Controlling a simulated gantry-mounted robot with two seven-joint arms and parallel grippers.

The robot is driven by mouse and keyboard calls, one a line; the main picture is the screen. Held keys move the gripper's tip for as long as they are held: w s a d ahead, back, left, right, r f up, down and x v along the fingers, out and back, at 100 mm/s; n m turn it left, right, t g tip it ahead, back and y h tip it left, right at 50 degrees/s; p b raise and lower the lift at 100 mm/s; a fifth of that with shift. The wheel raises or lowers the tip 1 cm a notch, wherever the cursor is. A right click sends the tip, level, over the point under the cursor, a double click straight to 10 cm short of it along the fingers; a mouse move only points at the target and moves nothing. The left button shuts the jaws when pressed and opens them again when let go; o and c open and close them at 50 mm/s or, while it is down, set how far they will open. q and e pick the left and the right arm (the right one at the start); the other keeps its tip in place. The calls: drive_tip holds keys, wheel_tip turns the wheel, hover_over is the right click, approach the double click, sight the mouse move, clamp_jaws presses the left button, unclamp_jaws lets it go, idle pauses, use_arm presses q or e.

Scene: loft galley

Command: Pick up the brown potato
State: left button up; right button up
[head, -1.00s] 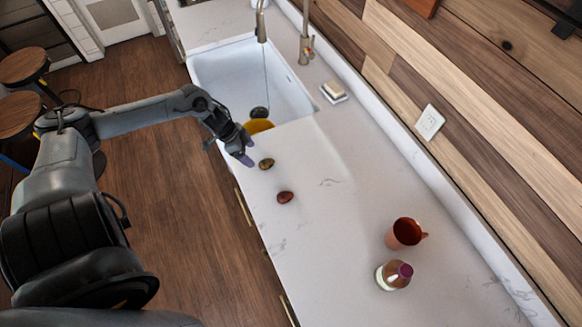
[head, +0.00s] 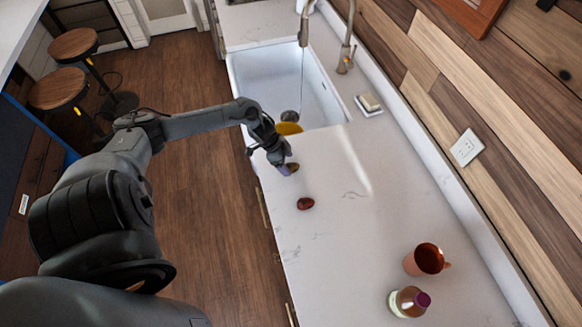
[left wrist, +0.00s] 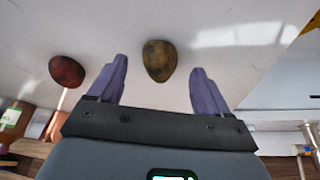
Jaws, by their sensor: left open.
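The brown potato (head: 293,167), mottled yellowish brown, lies on the white counter near the sink, partly behind my left gripper in the head view. My left gripper (head: 286,170) is open and empty, low over the counter at the potato's left side. In the left wrist view the brown potato (left wrist: 159,61) shows just beyond the two purple fingertips (left wrist: 160,72), lined up with the gap between them. I cannot tell whether the gripper touches it. My right gripper is not in view.
A dark red potato (head: 305,203) lies nearby on the counter (head: 345,240). A copper mug (head: 425,260) and a bottle with a purple cap (head: 408,302) stand at the lower right. The sink (head: 265,80), with a yellow item (head: 289,128) in it, lies beyond. Soap (head: 369,103) sits by its edge.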

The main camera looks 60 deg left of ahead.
use_arm(q)
drive_tip(key=shift+x, duration=1.2)
drive_tip(key=c, duration=1.1)
